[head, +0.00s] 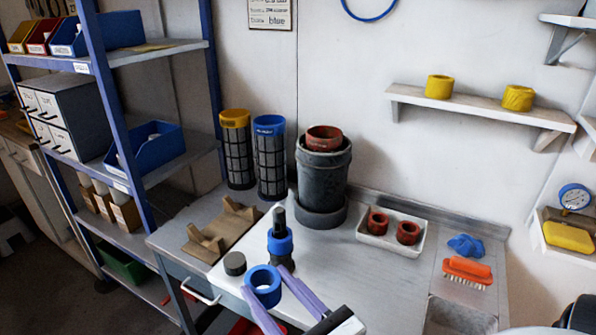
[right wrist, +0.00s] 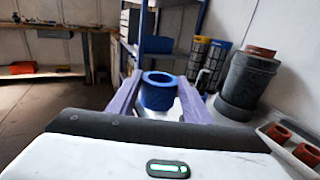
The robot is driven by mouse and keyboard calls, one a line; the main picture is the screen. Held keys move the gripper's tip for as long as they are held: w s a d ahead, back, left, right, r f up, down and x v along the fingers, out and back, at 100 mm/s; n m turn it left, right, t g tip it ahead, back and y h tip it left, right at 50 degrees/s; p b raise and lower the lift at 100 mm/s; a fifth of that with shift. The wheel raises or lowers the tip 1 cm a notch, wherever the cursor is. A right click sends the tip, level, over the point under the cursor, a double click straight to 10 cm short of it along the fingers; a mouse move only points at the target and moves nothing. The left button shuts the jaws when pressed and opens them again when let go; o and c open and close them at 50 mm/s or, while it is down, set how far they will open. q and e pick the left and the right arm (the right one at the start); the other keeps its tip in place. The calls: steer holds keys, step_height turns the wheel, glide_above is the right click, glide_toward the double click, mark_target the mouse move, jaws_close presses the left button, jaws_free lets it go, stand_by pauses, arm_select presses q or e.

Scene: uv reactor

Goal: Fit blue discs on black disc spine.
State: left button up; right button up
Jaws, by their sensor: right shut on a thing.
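The black disc spine (head: 279,216) stands upright near the bench's front edge. One blue disc (head: 280,245) sits around it, low on the post above a dark base. My right gripper (head: 263,281) is shut on a second blue disc (head: 264,293), a thick ring with an open hole. It holds this disc in front of and slightly left of the spine, apart from it. My left gripper is not in view.
A short black cylinder (head: 235,263) stands left of the spine. Behind are a brown cradle (head: 220,229), yellow-topped and blue-topped mesh cylinders (head: 270,160), and a dark grey canister (head: 323,180). A white tray (head: 390,240) holds two red rings. The bench front right of the spine is clear.

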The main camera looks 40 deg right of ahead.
steer(key=w+d+r+m+g+h+b, duration=0.2)
steer(key=w+d+r+m+g+h, duration=0.15)
steer(key=w+d+h, duration=0.35)
steer(key=w+d+r+m+g+h+b, duration=0.2)
steer(key=w+d+r+m+h, duration=0.35)
steer(key=w, duration=0.35)
steer(key=shift+n+y, duration=0.3)
steer(key=shift+y, duration=0.05)
step_height(320, 180, down, 5)
steer(key=b, duration=0.6)
steer(key=shift+w+d+f+b, duration=0.1)
steer(key=shift+f+b, duration=0.05)
steer(key=shift+b, duration=0.15)
steer(key=shift+p, duration=0.7)
steer(key=shift+p, duration=1.35)
steer(key=shift+f, duration=0.2)
stand_by(0.5)
